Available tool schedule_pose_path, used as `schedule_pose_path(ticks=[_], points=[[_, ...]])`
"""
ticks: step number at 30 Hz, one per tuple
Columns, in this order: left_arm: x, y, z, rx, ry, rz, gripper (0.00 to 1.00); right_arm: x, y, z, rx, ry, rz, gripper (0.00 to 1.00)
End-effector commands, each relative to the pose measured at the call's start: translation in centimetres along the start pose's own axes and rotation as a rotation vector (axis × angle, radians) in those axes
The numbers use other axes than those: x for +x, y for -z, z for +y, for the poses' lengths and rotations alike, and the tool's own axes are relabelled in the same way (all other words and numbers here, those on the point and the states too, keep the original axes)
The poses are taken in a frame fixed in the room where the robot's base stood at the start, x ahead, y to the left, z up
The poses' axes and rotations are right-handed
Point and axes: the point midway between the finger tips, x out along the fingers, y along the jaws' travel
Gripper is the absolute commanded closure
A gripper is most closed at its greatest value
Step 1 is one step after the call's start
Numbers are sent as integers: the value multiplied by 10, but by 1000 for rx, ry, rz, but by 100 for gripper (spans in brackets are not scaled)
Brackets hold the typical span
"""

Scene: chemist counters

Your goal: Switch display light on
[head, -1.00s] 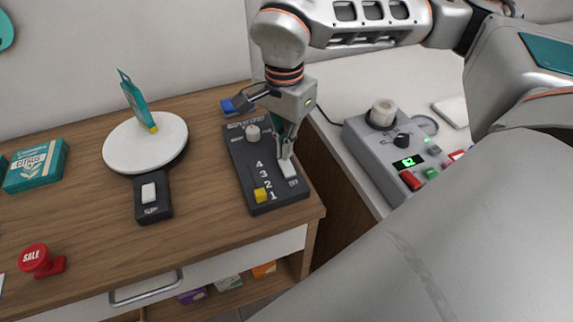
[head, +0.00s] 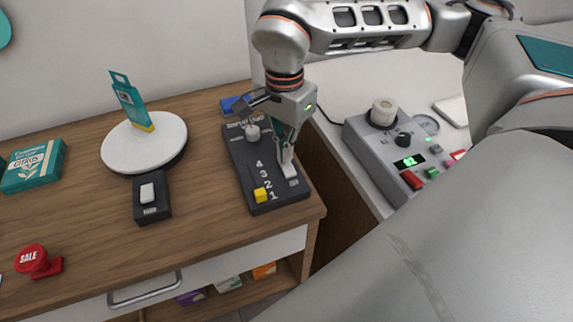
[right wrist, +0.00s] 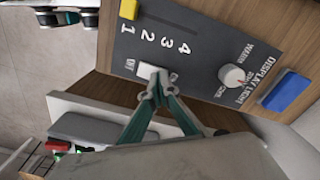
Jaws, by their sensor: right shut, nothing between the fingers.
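The dark display light panel (head: 240,165) lies on the wooden counter near its right end. It carries a white switch (head: 290,171), a round knob (head: 252,132), and a yellow slider (head: 260,195) beside the number 1. The right wrist view also shows the white switch (right wrist: 148,71), the knob (right wrist: 231,76) and the yellow slider (right wrist: 128,9). My right gripper (head: 284,160) points down at the switch with its fingers together and empty. In the right wrist view its fingertips (right wrist: 157,92) overlap the switch's edge; contact is unclear. My left gripper is not in view.
A white turntable (head: 122,152) with a teal package (head: 130,102) stands left of the panel. A blue block (head: 229,104) lies behind the panel. A grey control box (head: 385,150) stands on the right counter. A red SALE stamp (head: 33,260) is at front left.

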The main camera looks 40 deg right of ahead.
Motion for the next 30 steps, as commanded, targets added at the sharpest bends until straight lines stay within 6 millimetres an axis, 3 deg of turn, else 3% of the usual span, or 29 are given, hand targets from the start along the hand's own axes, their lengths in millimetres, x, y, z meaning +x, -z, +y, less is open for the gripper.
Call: schedule_pose_path(ticks=[20,30], points=[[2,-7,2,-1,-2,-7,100,10,0,0,0,-2,0,100],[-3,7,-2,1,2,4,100,-6,0,0,0,3,1,100]])
